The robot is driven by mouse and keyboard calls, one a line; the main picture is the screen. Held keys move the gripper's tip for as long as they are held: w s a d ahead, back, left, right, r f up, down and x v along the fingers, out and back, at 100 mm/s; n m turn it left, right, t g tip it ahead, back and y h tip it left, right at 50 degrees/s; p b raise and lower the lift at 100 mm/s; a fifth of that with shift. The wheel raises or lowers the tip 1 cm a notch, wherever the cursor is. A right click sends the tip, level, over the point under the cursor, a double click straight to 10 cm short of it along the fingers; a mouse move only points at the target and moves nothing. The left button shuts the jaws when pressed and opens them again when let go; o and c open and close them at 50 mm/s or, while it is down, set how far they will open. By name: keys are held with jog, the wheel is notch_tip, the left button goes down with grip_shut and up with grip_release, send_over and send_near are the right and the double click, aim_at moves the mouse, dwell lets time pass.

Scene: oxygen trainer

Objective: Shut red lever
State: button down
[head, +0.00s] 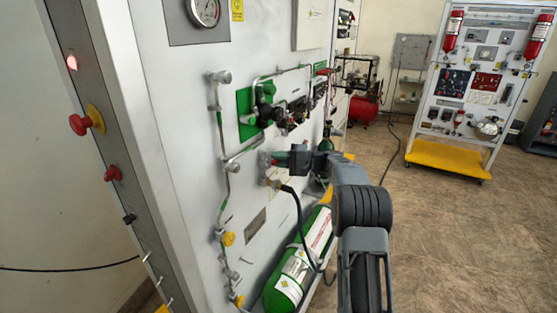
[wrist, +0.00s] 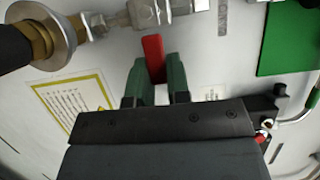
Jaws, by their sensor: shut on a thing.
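The red lever (wrist: 153,55) shows in the wrist view as a flat red handle, its far end close to a metal pipe fitting (wrist: 150,13) on the white panel. My gripper (wrist: 160,75) has its two green fingers on either side of the lever and is shut on it. In the head view my gripper (head: 280,159) reaches the panel from the right, at middle height. The lever is mostly hidden there by the fingers. The lever's pivot is hard to make out.
A brass and black hose connector (wrist: 40,38) is left of the lever. The white trainer panel (head: 185,110) carries pipes, a gauge (head: 205,11) and a green plate (head: 250,112). A green oxygen cylinder (head: 300,265) lies below. Open floor (head: 440,240) is on the right.

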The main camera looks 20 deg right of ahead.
jog(key=c, duration=1.1)
grip_release()
jog(key=b+v, duration=0.2)
jog(key=v, duration=1.2)
jog(key=shift+f, duration=0.1)
jog(key=s+a+f+m+g+h, duration=0.1)
jog(key=s+f+m+h, duration=0.15)
jog(key=f, duration=0.35)
jog(key=s+a+f+m+g+h, duration=0.2)
jog(key=f+h, duration=0.2)
jog(key=f, duration=0.3)
jog(key=shift+s+a+r+n+h, duration=0.5)
jog(key=shift+s+a+n+h, duration=1.4)
jog(key=shift+s, duration=2.45)
jog(key=shift+s+a+r+n+h, duration=0.45)
jog(key=shift+s+a+n+h, duration=0.85)
jog(key=shift+s+a, duration=2.15)
jog(key=shift+s+a+r+n+h, duration=0.5)
jog(key=shift+s+a+n+h, duration=1.1)
jog(key=shift+s, duration=3.7)
